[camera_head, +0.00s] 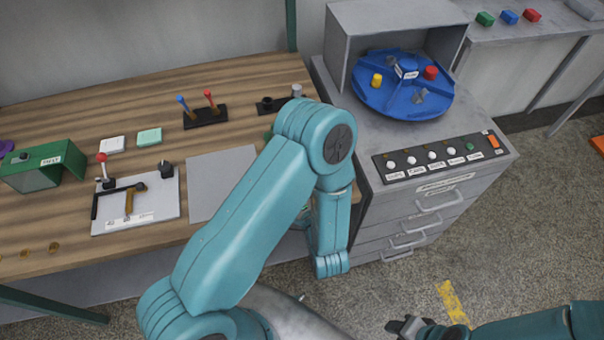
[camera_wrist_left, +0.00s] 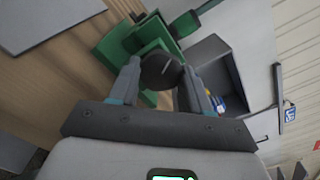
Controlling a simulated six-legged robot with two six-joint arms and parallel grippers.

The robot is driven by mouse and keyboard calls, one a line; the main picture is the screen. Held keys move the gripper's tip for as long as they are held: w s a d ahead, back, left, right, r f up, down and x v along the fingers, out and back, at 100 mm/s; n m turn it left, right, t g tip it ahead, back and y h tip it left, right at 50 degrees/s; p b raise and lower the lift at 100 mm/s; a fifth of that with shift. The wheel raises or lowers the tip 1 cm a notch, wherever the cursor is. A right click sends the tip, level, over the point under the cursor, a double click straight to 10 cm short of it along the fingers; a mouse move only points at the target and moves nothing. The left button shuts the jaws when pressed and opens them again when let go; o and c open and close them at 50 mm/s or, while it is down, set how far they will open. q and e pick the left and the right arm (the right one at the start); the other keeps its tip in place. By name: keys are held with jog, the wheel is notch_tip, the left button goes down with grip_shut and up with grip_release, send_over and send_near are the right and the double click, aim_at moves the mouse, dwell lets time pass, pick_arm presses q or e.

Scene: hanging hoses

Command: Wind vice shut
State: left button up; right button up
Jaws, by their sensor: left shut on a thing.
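The green vice (camera_wrist_left: 135,45) shows in the left wrist view, beyond my fingers, on the wooden bench. A dark round knob (camera_wrist_left: 161,71), with a pale line on its face, sits in front of it. My left gripper (camera_wrist_left: 163,78) is shut on this knob, with one finger on each side.
The wooden bench (camera_head: 60,118) carries a grey mat (camera_head: 218,180), a black stand with two levers (camera_head: 205,116) and a plate with tools (camera_head: 150,208). A grey cabinet (camera_head: 465,185) with a blue turntable (camera_head: 385,101) stands right of my left arm. The floor at right is mostly clear.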

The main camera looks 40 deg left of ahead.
pick_arm(q)
jog(key=shift+r, duration=0.1)
jog(key=o, duration=1.1)
jog(key=shift+c, duration=0.2)
